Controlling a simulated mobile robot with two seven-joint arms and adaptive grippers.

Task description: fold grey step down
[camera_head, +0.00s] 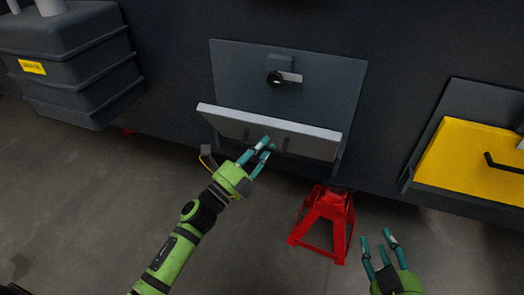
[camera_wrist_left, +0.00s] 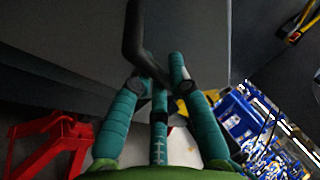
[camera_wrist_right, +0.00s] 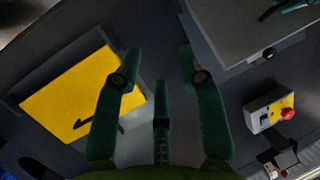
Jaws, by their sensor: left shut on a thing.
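The grey step (camera_head: 270,134) is a panel with a pale upper edge, tilted out from a dark grey backing plate (camera_head: 335,85). A latch with a black knob (camera_head: 274,78) and a pale tab sits on that plate above the step. My left gripper (camera_head: 262,151) is at the step's front face, shut on its dark handle. In the left wrist view the dark handle (camera_wrist_left: 135,40) runs down between the fingers; the fingers hide its lower end. My right gripper (camera_head: 378,245) is open and empty, low at the right, apart from the step.
A red jack stand (camera_head: 324,222) stands on the floor below the step's right end. A yellow panel (camera_head: 465,165) with a black handle is at the right. A stacked grey box (camera_head: 75,65) is at the left. The right wrist view shows a red button (camera_wrist_right: 288,114). Floor at the lower left is clear.

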